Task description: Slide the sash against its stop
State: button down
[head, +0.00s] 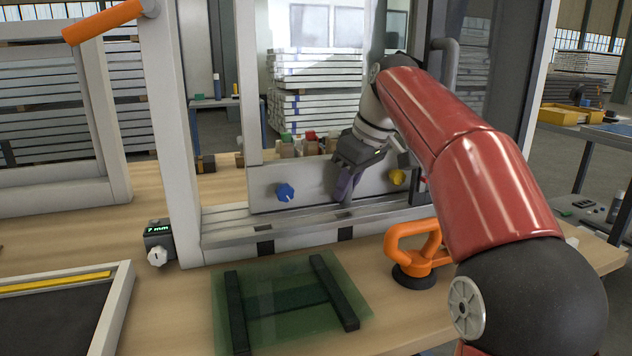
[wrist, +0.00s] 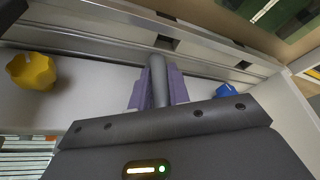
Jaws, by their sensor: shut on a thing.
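The sash (head: 320,190) is a glazed panel with a pale lower rail, standing in the track (head: 270,225) of a light grey window frame (head: 178,120). A gap shows between its left edge and the left post. The rail carries a blue knob (head: 285,192) and a yellow knob (head: 397,176). My gripper (head: 345,187) is at the rail between the knobs. In the wrist view its purple pads (wrist: 158,88) are shut on a grey upright handle (wrist: 160,80) on the sash.
A small gauge (head: 158,240) reading 7 mm sits at the left post's foot.

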jog(key=shift+d, duration=0.2)
jog(key=c, duration=1.6)
grip_release()
jog(key=p+v, duration=0.2)
jog(key=v, duration=0.5)
jog(key=shift+d+r, duration=0.15)
jog(key=shift+r, duration=0.2)
